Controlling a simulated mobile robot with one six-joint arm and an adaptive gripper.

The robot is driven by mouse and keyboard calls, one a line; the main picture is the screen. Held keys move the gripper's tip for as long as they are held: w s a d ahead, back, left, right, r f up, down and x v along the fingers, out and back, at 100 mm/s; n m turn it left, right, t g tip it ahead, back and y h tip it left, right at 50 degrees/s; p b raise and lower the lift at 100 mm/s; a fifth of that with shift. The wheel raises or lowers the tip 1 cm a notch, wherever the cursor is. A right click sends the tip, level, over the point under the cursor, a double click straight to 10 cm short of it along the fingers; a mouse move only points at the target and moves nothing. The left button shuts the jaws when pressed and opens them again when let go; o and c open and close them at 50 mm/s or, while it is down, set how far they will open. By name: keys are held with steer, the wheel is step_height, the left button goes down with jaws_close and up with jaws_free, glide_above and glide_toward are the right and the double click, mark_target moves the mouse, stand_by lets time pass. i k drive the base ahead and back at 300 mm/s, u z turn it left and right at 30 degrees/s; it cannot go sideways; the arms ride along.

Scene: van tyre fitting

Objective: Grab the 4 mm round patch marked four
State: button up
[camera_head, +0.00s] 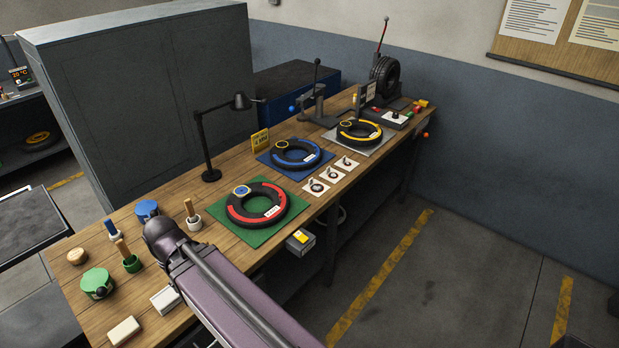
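Three small white cards lie in a diagonal row on the wooden bench, to the right of the tyres: a near card (313,191), a middle card (328,176) and a far card (350,160). Each bears a small dark round item that looks like a patch. Their marks are too small to read, so I cannot tell which one is marked four. My arm reaches up from the bottom over the near part of the bench and ends in a dark joint. I see no gripper fingers, and the cards are well to the right of that joint.
A black lamp (207,140) rises behind. Pots and tins crowd the left end. Floor right of the bench is clear.

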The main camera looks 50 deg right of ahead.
mark_target(334, 175)
steer(key=u, duration=0.8)
steer(key=k, duration=0.9)
steer(key=z, duration=3.5)
steer(key=i, duration=0.1)
steer(key=u, duration=1.55)
